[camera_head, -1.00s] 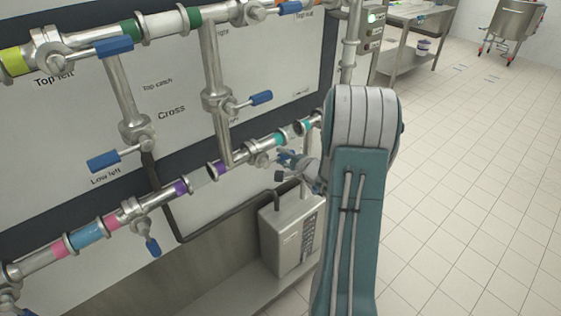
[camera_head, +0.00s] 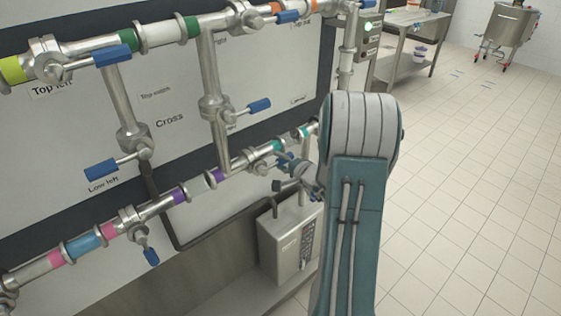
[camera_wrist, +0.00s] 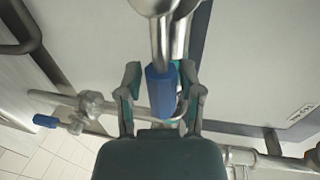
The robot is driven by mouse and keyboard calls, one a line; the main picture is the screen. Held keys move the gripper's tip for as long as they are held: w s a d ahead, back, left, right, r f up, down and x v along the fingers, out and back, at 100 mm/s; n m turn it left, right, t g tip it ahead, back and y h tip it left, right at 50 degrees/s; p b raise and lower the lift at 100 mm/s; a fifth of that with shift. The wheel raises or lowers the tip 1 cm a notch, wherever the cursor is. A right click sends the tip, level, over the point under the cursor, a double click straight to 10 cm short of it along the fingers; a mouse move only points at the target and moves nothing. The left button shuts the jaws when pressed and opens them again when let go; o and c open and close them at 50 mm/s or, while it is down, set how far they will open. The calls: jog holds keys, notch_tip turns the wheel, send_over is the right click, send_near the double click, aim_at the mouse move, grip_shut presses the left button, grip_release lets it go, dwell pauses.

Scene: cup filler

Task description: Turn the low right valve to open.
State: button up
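The low right valve (camera_head: 262,166) sits on the lower pipe, left of my forearm in the head view. Its blue handle (camera_wrist: 160,92) lies between the two fingers of my gripper (camera_wrist: 161,88) in the wrist view. The fingers are open, with a gap to the handle on the left; on the right the finger is close, and I cannot tell if it touches. In the head view my gripper (camera_head: 288,172) is small and partly hidden by my arm, and the handle is hard to separate from it.
A grey control box (camera_head: 290,243) stands below the lower pipe. The tiled floor (camera_head: 470,190) to the right is clear.

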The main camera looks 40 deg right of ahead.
dwell(0.4)
jog(key=s+r, duration=0.2)
jog(key=s, duration=0.9)
jog(key=shift+s+d, duration=0.2)
jog(key=shift+s, duration=0.15)
dwell(0.9)
